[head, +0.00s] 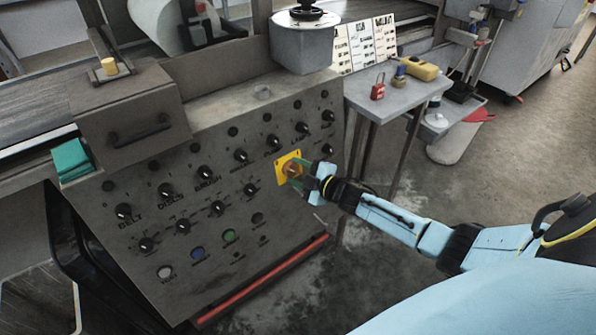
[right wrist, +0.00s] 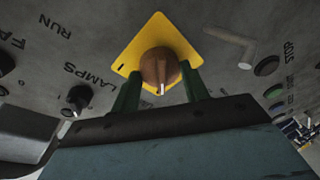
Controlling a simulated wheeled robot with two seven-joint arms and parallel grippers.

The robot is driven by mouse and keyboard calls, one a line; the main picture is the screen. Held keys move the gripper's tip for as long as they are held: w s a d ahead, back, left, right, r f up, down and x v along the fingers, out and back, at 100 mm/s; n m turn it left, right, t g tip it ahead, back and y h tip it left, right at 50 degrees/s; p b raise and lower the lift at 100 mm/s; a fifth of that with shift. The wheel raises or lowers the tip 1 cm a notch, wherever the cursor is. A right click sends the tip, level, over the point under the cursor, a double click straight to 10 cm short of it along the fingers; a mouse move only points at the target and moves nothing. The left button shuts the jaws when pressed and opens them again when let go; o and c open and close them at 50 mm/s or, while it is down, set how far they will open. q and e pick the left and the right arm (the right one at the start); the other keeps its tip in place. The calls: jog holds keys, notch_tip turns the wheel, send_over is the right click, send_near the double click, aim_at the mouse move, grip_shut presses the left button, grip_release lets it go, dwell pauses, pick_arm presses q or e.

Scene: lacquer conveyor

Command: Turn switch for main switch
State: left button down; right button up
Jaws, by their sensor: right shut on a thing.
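The main switch is a round orange-brown knob (head: 291,169) on a yellow square plate (head: 281,158) at the right side of the grey control panel (head: 130,235). In the right wrist view the knob (right wrist: 160,68) sits in front of the yellow plate (right wrist: 150,33), with a pale pointer mark toward the gripper. My right gripper (head: 297,172) is at the knob, its green fingers (right wrist: 160,88) on either side of it and shut on it. My left gripper is not in view.
Several black rotary knobs (head: 205,172) and coloured buttons (head: 228,236) surround the switch. A side table (head: 400,95) with a red padlock (head: 378,88) and a yellow device (head: 418,68) stands to the right. A red bar (head: 262,281) runs along the panel's lower edge.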

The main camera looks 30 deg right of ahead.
dwell(0.4)
jog(key=o, duration=1)
jog(key=shift+s+d, duration=0.1)
jog(key=shift+s, duration=0.2)
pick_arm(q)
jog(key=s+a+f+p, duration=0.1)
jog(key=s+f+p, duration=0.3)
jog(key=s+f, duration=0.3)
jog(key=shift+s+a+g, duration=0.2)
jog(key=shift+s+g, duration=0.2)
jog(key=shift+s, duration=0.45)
pick_arm(e)
jog(key=v, duration=1.2)
jog(key=shift+s, duration=0.4)
